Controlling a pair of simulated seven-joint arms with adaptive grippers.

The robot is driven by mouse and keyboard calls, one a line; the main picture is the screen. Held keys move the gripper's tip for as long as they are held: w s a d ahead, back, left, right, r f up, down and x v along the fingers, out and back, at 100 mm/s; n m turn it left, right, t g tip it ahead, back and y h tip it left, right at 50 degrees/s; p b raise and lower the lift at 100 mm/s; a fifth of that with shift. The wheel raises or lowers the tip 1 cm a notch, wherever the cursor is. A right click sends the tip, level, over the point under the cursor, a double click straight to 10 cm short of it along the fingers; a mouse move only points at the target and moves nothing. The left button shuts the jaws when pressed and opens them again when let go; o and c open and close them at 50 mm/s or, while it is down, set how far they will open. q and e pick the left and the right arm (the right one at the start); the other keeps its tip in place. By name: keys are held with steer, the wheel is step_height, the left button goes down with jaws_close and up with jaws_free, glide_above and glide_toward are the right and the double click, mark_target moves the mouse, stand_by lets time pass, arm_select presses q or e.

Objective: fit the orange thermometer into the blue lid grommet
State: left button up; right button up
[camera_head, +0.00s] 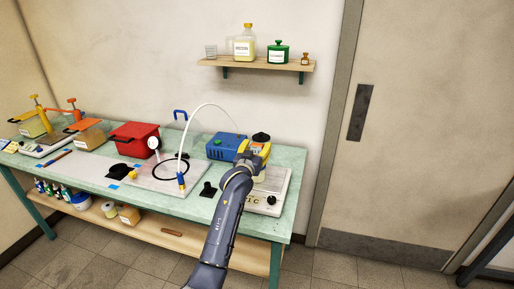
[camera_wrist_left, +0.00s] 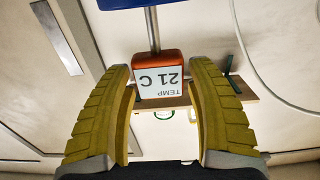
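The orange thermometer (camera_wrist_left: 158,75), with a white "TEMP 21 C" face, shows upside down between the two yellow fingers of my left gripper (camera_wrist_left: 160,68). The blue lid grommet cannot be made out. My right gripper is not in view.
A blue box (camera_head: 222,147) stands just left of the gripper, and a white hotplate (camera_head: 278,187) lies below it. A white hose (camera_head: 190,122) arches to the left. A red bin (camera_head: 134,138) stands farther left. A wall shelf (camera_head: 256,63) holds bottles.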

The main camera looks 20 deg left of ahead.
arm_select(q)
steer(key=shift+o, duration=0.9)
steer(key=s, duration=1.2)
